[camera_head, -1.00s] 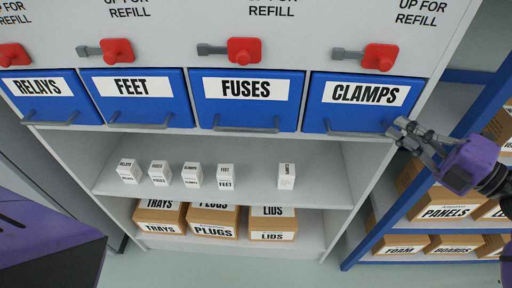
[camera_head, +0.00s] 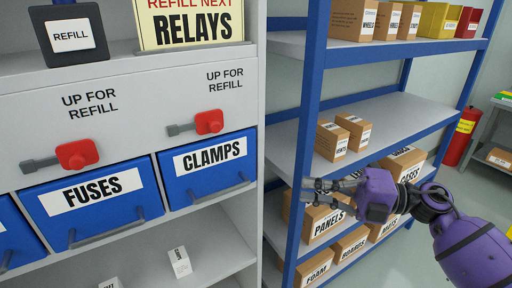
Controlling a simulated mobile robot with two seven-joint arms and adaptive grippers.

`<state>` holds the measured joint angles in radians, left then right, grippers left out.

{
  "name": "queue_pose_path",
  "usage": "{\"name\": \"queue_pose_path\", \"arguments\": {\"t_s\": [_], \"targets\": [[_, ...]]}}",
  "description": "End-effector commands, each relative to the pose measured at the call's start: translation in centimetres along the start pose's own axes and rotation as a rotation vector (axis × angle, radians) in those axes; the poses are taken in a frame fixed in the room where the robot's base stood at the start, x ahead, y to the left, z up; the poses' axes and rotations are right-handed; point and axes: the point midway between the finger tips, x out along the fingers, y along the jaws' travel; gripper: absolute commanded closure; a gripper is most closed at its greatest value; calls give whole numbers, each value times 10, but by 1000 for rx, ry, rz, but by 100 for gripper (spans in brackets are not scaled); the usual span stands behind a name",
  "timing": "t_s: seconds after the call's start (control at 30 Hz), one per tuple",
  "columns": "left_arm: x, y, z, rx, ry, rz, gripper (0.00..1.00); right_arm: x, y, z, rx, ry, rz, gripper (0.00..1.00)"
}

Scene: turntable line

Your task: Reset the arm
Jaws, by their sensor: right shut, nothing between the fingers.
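My right arm is purple and comes in from the lower right. Its gripper (camera_head: 312,190) is shut and empty, with its fingers pointing left. In the picture it lies in front of the blue shelf rack (camera_head: 305,110), a little right of the CLAMPS bin. My left gripper is not in view.
A grey cabinet (camera_head: 170,88) on the left holds blue FUSES (camera_head: 95,203) and CLAMPS (camera_head: 208,165) bins under red latches. A RELAYS sign (camera_head: 193,28) stands on top. The rack holds labelled boxes, including PANELS (camera_head: 326,222). A red cylinder (camera_head: 460,140) stands far right.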

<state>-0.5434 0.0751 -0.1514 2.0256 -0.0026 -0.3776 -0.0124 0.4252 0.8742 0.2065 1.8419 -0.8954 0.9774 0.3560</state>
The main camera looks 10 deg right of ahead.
Motion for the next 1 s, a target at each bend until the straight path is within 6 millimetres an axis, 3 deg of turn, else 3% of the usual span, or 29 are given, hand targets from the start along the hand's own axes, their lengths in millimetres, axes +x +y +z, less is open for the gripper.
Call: {"name": "queue_pose_path", "arguments": {"t_s": [0.2,0.3,0.37,0.47,0.57,0.67,0.77,0.9,1.0], "targets": [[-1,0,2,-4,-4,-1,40,-1,26,33,-14,-146,114,100],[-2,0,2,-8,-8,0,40,-4,31,55,74,-287,240,100],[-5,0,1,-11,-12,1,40,-13,17,65,174,-395,305,100],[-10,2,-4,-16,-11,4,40,-35,-33,71,392,-597,376,100],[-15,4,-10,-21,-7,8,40,-59,-96,61,604,-779,391,100],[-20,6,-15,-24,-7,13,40,-79,-160,31,813,-939,377,100],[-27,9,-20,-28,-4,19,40,-95,-220,-13,1013,-1077,343,100],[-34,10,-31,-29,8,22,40,-108,-288,-95,1285,-1235,285,100],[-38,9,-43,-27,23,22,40,-111,-321,-160,1469,-1320,253,100]]}}
